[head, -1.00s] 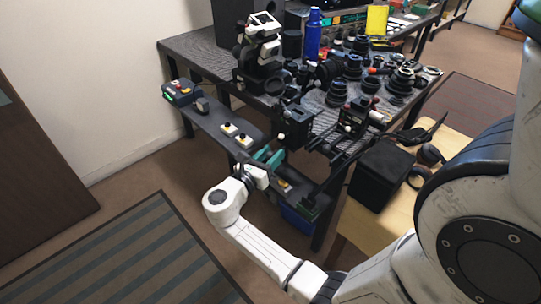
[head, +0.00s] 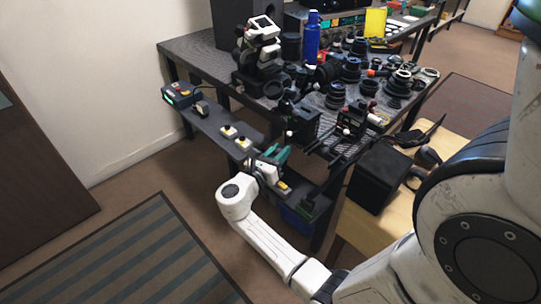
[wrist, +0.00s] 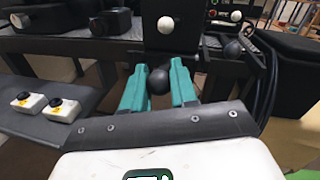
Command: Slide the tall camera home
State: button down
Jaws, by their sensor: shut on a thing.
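The tall camera appears to be the upright black block (head: 304,124) at the bench's near edge; in the wrist view its dark face (wrist: 172,38) stands just beyond the fingers, with a white ball (wrist: 166,25) on it. My gripper (head: 277,156) is in front of and below this block. In the wrist view its teal fingers (wrist: 158,84) are shut on a black ball knob (wrist: 158,80). How the knob joins the block is hidden.
A second black ball knob (wrist: 233,49) and a white ball (wrist: 236,16) are at right. A shelf with white button boxes (head: 235,136) lies left of my gripper. A black box (head: 379,174) stands on the wooden surface at right. Lenses crowd the bench.

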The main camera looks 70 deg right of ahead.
aim_at(292, 143)
jog(key=x, duration=0.3)
jog(key=s+x, duration=0.1)
jog(key=x, duration=0.1)
jog(key=shift+s+d+p, duration=0.1)
jog(key=shift+d+p, duration=0.1)
jog(key=shift+p, duration=0.1)
jog(key=c, duration=0.9)
grip_release()
jog(key=shift+c, duration=0.2)
jog(key=shift+a, duration=0.15)
